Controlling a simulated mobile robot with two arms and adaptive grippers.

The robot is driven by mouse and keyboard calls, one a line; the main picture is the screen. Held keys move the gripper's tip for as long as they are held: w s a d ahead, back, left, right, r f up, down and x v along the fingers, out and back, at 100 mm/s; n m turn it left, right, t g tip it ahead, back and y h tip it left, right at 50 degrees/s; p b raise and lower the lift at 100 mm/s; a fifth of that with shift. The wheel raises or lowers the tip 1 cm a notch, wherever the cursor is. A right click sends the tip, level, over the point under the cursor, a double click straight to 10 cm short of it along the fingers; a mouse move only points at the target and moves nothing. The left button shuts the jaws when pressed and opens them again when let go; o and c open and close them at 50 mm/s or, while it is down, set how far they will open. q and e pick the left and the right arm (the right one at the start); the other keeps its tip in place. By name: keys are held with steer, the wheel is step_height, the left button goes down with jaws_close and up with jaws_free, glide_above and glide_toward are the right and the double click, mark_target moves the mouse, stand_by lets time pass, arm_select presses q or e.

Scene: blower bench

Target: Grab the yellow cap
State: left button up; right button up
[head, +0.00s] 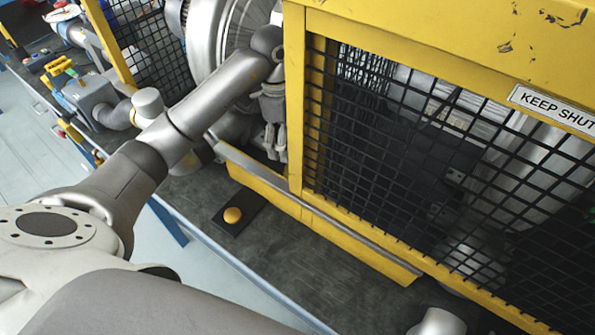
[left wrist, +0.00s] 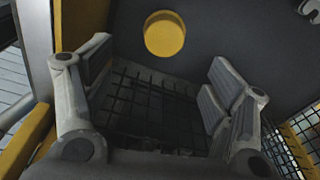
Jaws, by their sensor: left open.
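A round yellow cap (left wrist: 164,36) shows in the left wrist view against a dark grey surface, beyond and above the gap between my fingers. In the head view a small round yellow piece (head: 232,215) sits on a black pad (head: 251,208) on the bench; I cannot tell if it is the same piece. My left gripper (head: 275,152) hangs fingers down beside the yellow cage post, above and right of the pad. In the left wrist view the left gripper (left wrist: 155,85) is open, with nothing between its fingers. The cap is apart from both fingers. My right gripper is not in view.
A yellow cage with black mesh (head: 430,160) and a "KEEP SHUT" label (head: 553,108) fills the right side. A large silver blower housing (head: 222,45) stands behind my left arm.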

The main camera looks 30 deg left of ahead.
arm_select(q)
steer(key=f, duration=0.5)
steer(key=shift+d+f+p, duration=0.3)
steer(key=shift+d+f, duration=0.05)
steer(key=shift+f, duration=0.05)
steer(key=f, duration=0.3)
steer(key=f+p, duration=0.1)
steer(key=f, duration=0.1)
steer(key=shift+w+d, duration=0.25)
steer(key=shift+w, duration=0.1)
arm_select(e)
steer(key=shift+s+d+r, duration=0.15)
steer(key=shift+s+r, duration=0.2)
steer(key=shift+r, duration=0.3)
arm_select(q)
steer(key=shift+c, duration=0.3)
steer(key=c, duration=0.9)
